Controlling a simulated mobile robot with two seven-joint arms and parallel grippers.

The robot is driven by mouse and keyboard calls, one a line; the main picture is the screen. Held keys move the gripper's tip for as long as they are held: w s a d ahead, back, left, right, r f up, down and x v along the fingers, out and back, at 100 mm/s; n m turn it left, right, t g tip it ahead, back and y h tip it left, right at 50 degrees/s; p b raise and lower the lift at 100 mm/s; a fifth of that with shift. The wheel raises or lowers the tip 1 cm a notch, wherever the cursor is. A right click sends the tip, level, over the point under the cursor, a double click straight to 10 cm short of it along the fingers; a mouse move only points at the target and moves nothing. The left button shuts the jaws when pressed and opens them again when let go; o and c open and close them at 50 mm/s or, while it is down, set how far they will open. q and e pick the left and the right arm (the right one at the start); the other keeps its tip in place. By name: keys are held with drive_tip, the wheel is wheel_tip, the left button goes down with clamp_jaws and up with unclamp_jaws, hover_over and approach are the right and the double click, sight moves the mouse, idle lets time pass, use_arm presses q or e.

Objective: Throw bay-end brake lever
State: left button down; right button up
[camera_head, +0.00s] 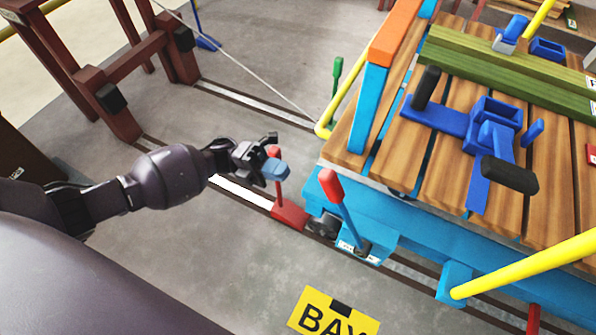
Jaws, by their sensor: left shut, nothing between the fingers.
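A lever with a red grip (330,185) and a blue shaft stands on a blue bracket at the near left corner of the blue trolley, close to the BAY sign. It leans to the upper left. My left gripper (272,158) is shut and empty, to the left of this lever and apart from it in the picture. Behind the gripper a second, red upright rises from a red block (289,216) on the rail; the gripper partly hides it, and I cannot tell whether they touch. My right gripper is not in view.
The blue trolley (425,232) has a plank deck carrying green beams (500,62) and a blue clamp (490,125) with black handles. Yellow bars project from it. A green lever (337,72) stands farther back. A yellow BAY sign (325,315) lies on open floor in front.

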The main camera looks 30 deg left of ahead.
use_arm(q)
drive_tip(key=shift+v, duration=1.05)
drive_tip(key=shift+h, duration=0.8)
drive_tip(key=f, duration=0.1)
drive_tip(key=a+f, duration=0.1)
drive_tip(key=a+f+b, duration=0.1)
drive_tip(key=shift+w+a+f, duration=0.2)
drive_tip(key=shift+w+f, duration=0.05)
drive_tip(key=shift+f, duration=0.05)
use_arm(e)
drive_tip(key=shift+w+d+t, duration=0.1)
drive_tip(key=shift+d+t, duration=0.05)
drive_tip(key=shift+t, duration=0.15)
use_arm(q)
drive_tip(key=p+x, duration=0.1)
drive_tip(key=x, duration=1.3)
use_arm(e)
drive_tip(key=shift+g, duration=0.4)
